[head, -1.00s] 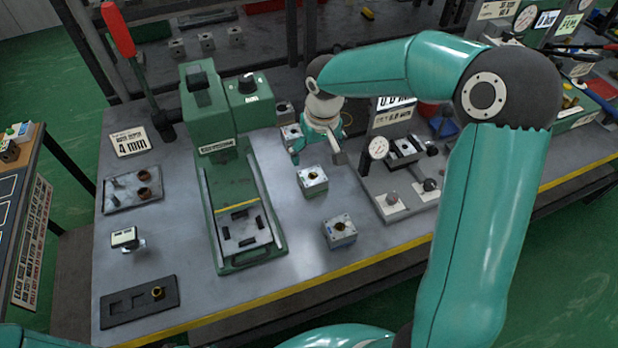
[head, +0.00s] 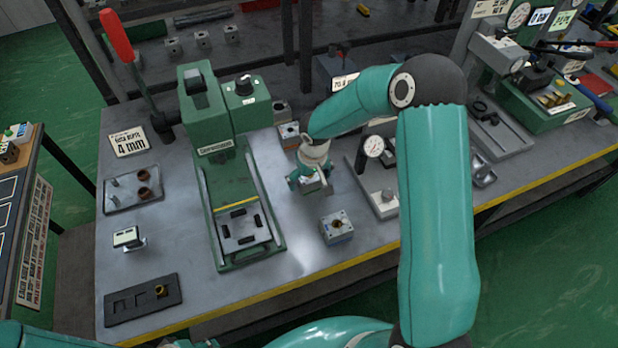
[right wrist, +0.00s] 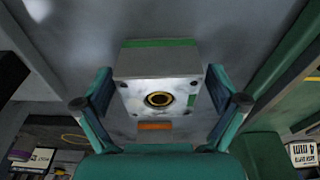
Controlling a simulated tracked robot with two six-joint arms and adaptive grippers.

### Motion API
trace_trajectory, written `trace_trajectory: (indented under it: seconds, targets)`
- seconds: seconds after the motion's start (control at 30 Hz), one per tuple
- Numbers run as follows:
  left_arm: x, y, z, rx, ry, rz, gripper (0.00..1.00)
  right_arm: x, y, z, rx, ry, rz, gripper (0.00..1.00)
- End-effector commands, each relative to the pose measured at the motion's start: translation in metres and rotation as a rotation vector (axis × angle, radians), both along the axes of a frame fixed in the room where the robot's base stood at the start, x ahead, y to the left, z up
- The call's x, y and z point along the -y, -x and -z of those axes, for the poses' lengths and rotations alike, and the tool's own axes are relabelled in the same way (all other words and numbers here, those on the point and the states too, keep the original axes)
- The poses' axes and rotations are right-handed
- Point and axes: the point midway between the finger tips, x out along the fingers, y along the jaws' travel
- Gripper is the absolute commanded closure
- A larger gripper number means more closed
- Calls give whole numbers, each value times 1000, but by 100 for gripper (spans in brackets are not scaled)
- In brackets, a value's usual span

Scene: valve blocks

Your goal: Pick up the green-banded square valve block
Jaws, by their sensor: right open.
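The green-banded square valve block (right wrist: 155,65) shows in the right wrist view as a grey block with a green band, a brass-ringed dark bore in its face and a small green mark beside the bore. My right gripper (right wrist: 160,102) is open, with one finger on each side of the block and visible gaps. In the head view the right gripper (head: 311,184) is down over the block (head: 312,187), which is largely hidden by it. My left gripper is not in view.
Another square block (head: 338,228) stands close in front, nearer the table edge. The green press (head: 240,240) is to the left. A block (head: 289,133) stands behind the gripper. The dial gauge fixture (head: 384,203) is close on the right.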

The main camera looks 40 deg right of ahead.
Motion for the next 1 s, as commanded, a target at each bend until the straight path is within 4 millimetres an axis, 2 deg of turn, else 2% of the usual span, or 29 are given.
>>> trace_trajectory:
  seconds: [0.23,0.73,1.0]
  targets:
    - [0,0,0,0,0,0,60,0,-1,2,1,0,1,6]
    - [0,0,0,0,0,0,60,0,-1,1,2,0,0,89]
    - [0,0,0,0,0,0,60,1,-1,0,4,1,1,90]
